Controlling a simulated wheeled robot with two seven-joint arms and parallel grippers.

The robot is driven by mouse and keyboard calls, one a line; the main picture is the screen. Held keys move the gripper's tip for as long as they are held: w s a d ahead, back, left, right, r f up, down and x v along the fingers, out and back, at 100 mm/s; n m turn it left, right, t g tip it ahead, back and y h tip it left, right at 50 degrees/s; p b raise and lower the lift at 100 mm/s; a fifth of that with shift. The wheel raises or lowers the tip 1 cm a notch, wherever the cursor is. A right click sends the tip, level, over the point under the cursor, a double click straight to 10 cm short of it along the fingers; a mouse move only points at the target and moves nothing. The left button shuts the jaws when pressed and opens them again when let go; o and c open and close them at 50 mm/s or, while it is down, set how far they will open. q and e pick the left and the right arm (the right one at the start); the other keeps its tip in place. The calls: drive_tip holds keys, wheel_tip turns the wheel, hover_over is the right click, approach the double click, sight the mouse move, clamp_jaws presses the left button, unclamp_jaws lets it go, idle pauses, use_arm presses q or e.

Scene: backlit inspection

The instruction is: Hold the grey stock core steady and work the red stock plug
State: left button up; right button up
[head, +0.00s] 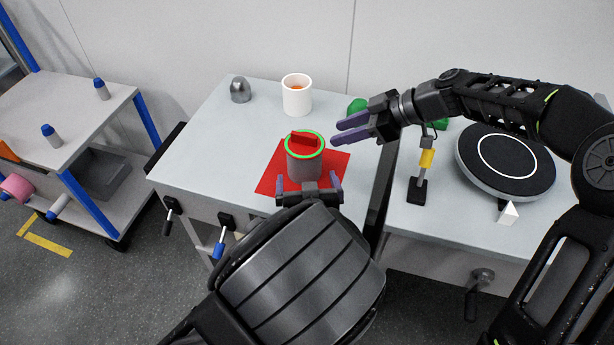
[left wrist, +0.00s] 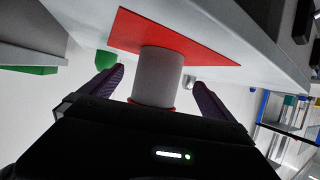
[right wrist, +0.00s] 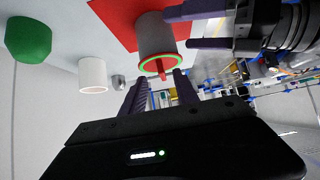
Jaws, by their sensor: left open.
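The grey stock core (head: 304,168) stands upright on a red mat (head: 267,178), with a green ring (head: 290,149) around its top. The red stock plug (head: 305,140) sits in that top, its bar sticking up; it also shows in the right wrist view (right wrist: 160,68). My left gripper (head: 309,184) is open at the near side of the core. In the left wrist view the core (left wrist: 160,76) lies between its fingers, with a gap on each side. My right gripper (head: 337,132) is open and empty, to the right of the plug and apart from it.
A white cup (head: 296,99) with something orange inside and a grey dome (head: 240,90) stand at the back. A green object (head: 357,105) is behind my right gripper. A yellow-and-black stand (head: 423,170), a round black turntable (head: 480,172) and a white pyramid (head: 508,215) are at right.

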use_arm(q)
drive_tip(key=shift+w+r+t, duration=0.25)
drive_tip(key=shift+w+t, duration=0.1)
drive_tip(key=shift+t, duration=0.05)
drive_tip(key=shift+x, duration=3.9)
drive_tip(key=c, duration=1.5)
drive_tip(key=shift+f, duration=0.1)
